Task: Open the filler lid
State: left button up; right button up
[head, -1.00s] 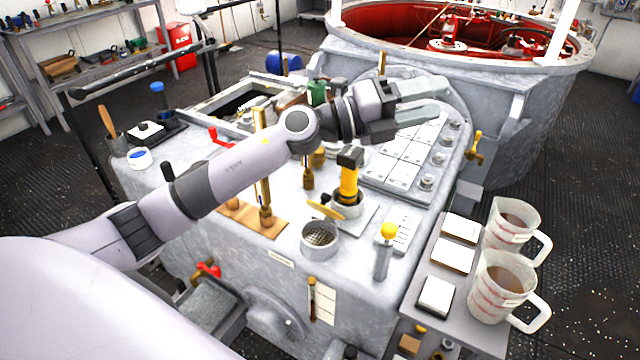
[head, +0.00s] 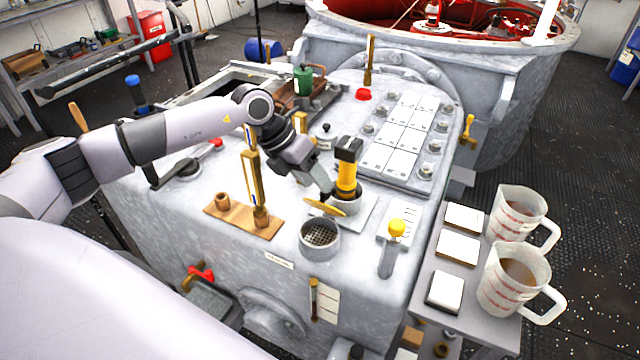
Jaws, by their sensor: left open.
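The filler neck (head: 320,246) is a short grey cylinder on the deck with a mesh strainer showing in its open mouth. A thin brass disc, seemingly the filler lid (head: 325,208), stands tilted up at the neck's back rim, clear of the mouth. My left gripper (head: 322,190) is open and empty, pointing down just behind and above the lid. Its fingers overlap partly in this view, and I cannot tell whether one touches the lid. My right gripper is not in view.
A yellow cylinder with a black top (head: 347,178) stands close right of my left gripper. Brass posts on a wooden base (head: 240,222) stand to the left. A yellow-knobbed lever (head: 396,230) is at the right. The deck in front of the neck is mostly clear.

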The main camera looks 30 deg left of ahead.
pick_arm(q)
jog(key=shift+x, duration=1.55)
grip_shut()
jog(key=shift+w+a+r+g, duration=0.1)
jog(key=shift+w+r+g, duration=0.05)
jog(key=shift+w+g, duration=0.4)
jog(key=shift+w+n+g, duration=0.3)
jog(key=shift+w+g, duration=0.25)
jog(key=shift+w, duration=0.1)
jog(key=w+b, duration=0.2)
jog(key=shift+w+a+r, duration=0.1)
jog(key=shift+w+a, duration=0.05)
jog(key=shift+w, duration=0.15)
